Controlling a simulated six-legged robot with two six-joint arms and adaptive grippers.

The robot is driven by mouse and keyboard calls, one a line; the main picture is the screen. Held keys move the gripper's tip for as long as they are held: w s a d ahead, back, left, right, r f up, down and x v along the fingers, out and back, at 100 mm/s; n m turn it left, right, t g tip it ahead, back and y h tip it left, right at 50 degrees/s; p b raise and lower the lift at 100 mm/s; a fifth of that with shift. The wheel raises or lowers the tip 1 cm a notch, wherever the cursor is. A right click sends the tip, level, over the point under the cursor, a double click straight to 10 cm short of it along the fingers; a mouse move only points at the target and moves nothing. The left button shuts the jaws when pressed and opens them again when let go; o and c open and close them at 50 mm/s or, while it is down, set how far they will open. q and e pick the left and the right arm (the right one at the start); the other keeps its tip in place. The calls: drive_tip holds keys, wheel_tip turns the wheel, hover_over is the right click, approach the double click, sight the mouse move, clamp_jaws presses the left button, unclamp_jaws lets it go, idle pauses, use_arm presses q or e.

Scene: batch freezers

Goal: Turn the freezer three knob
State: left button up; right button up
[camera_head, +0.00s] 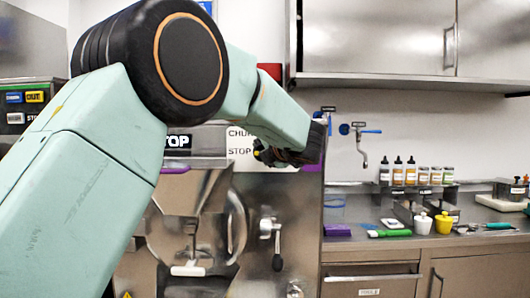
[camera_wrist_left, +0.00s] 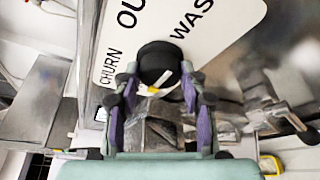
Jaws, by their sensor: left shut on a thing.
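The freezer (camera_head: 258,190) is a steel machine with a white panel (camera_head: 238,140) lettered CHURN and STOP, in the middle of the head view. My left gripper (camera_head: 266,154) is at this panel, and its wrist hides part of it. In the left wrist view, the round black knob (camera_wrist_left: 158,62) has a white pointer mark and sits on the white panel (camera_wrist_left: 218,35) lettered CHURN, OUT and WASH, the last partly covered. My left gripper (camera_wrist_left: 160,88) has its purple-padded fingers on both sides of the knob, shut on it. My right gripper is in neither view.
A hopper (camera_head: 190,195) and a lever handle (camera_head: 276,250) are on the freezer front below the gripper. At right, a steel counter (camera_head: 480,215) holds bottles, tubs and utensils under a wall cabinet (camera_head: 380,35). Another machine's panel is at far left.

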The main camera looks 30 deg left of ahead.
use_arm(q)
drive_tip(key=shift+r, duration=0.4)
drive_tip(key=o, duration=0.8)
drive_tip(key=shift+c, duration=0.2)
drive_tip(key=o, duration=0.4)
drive_tip(key=shift+w+f, duration=0.15)
drive_tip(key=shift+f, duration=0.15)
drive_tip(key=v, duration=1.2)
